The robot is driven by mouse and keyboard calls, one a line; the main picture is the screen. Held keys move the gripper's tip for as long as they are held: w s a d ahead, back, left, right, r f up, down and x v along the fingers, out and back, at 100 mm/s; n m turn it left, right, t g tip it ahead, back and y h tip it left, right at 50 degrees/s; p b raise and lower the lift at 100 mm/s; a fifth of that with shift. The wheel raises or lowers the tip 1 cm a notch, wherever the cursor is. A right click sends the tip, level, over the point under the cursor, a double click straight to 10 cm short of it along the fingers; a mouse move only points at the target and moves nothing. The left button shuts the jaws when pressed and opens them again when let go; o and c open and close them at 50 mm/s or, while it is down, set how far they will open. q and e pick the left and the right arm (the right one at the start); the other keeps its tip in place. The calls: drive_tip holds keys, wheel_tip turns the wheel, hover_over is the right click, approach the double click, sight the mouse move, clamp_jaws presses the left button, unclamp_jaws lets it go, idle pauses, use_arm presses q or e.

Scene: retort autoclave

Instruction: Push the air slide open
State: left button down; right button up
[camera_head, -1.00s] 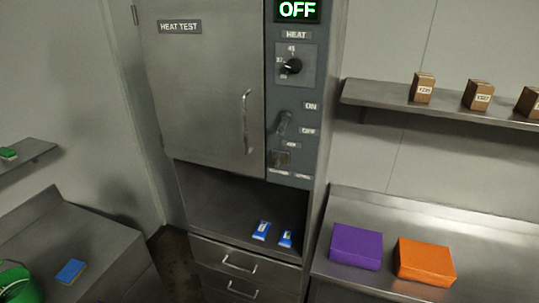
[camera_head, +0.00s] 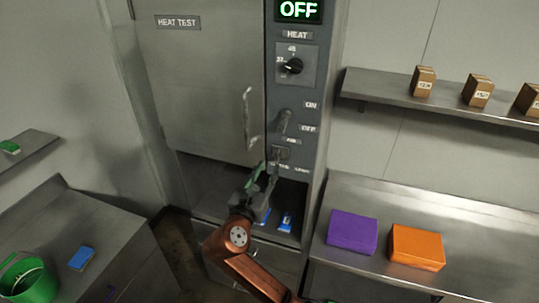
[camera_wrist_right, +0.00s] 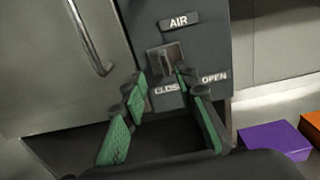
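The air slide (camera_wrist_right: 167,58) is a small metal knob on the dark control panel, under the AIR label. In the right wrist view it sits above the CLOSE label, left of the OPEN label. In the head view the slide (camera_head: 281,153) is low on the panel. My right gripper (camera_head: 267,172) is raised just below and in front of it. In the right wrist view the gripper's green-padded fingers (camera_wrist_right: 162,80) are apart, pointing at the slide with one tip on either side. Contact cannot be told. My left gripper is not in view.
The autoclave door handle (camera_head: 248,118) is just left of the panel. A power lever (camera_head: 284,121) and a heat dial (camera_head: 292,66) are above the slide. Blue packs (camera_head: 286,222) lie in the open bay below. Purple (camera_head: 352,231) and orange boxes (camera_head: 417,246) stand on the right counter.

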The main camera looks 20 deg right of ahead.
sight(276, 157)
drive_tip(key=x, duration=0.3)
drive_tip(key=p+x, duration=0.1)
drive_tip(key=x, duration=0.3)
drive_tip(key=shift+d+f, duration=0.1)
drive_tip(key=shift+d, duration=0.3)
clamp_jaws()
